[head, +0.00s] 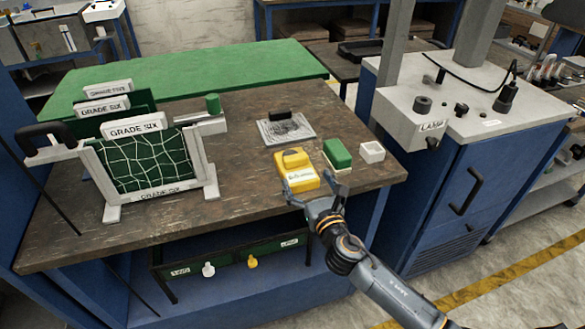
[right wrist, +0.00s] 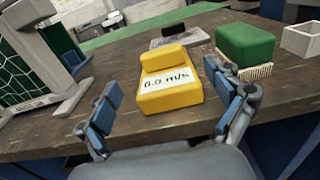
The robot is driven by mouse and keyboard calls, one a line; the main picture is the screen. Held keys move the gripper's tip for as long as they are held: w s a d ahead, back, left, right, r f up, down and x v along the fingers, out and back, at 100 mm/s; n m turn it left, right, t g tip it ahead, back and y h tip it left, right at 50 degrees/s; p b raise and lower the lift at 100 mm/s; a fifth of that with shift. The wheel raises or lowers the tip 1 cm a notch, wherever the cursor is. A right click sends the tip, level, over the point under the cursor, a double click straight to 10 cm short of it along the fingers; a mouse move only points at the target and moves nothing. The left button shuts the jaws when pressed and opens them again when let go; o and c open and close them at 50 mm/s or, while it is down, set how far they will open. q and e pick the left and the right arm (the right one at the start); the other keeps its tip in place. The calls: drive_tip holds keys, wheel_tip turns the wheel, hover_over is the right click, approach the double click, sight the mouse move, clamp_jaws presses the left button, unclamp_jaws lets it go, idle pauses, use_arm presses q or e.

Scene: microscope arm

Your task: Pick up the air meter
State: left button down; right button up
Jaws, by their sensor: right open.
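The air meter (head: 297,171) is a yellow block with a white label, lying on the brown wooden table near its front edge. In the right wrist view the air meter (right wrist: 167,88) shows a "0.0 m/s" label facing me. My right gripper (head: 312,193) is open at the near side of the air meter. In the right wrist view its blue-padded fingers (right wrist: 165,112) stand to the left and right of the meter's near part, with gaps on both sides. Nothing is held. My left gripper is in neither view.
A green brush (head: 336,154) lies just right of the air meter, close to my right finger. A small white box (head: 372,152) is beyond it. A grey plate (head: 286,130) with a black block is behind. A "GRADE SIX" rack (head: 151,164) stands left. The table between is clear.

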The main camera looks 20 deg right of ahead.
sight(297, 161)
drive_tip(key=w, duration=0.8)
drive_tip(key=shift+a+f, duration=0.1)
drive_tip(key=shift+s, duration=0.1)
drive_tip(key=c, duration=1.5)
